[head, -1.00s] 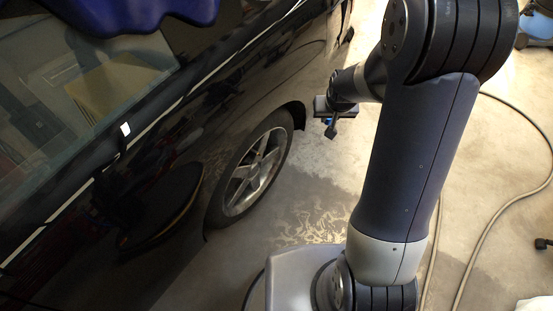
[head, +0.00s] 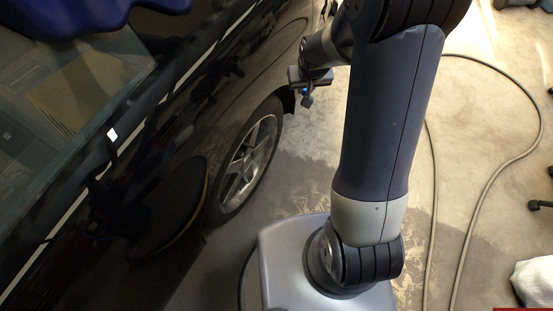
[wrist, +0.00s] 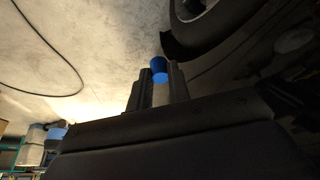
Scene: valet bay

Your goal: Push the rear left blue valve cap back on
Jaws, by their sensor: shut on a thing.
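My gripper (wrist: 158,88) is shut on the blue valve cap (wrist: 158,66), which sticks out between the fingertips in the wrist view. In the head view my gripper (head: 307,97) is small and hangs beside the dark car near the wheel's upper right, with a bit of blue at it. The car wheel (head: 249,160) has a silver spoked rim and a black tyre. It also shows at the top of the wrist view (wrist: 210,22), apart from the cap. The valve stem cannot be made out in either view.
The dark, shiny car body (head: 150,150) fills the left of the head view, with a blue cloth (head: 90,15) on top. A hose (head: 490,180) curves over the floor at right. A white cloth (head: 533,282) lies at lower right. The floor beside the wheel is clear.

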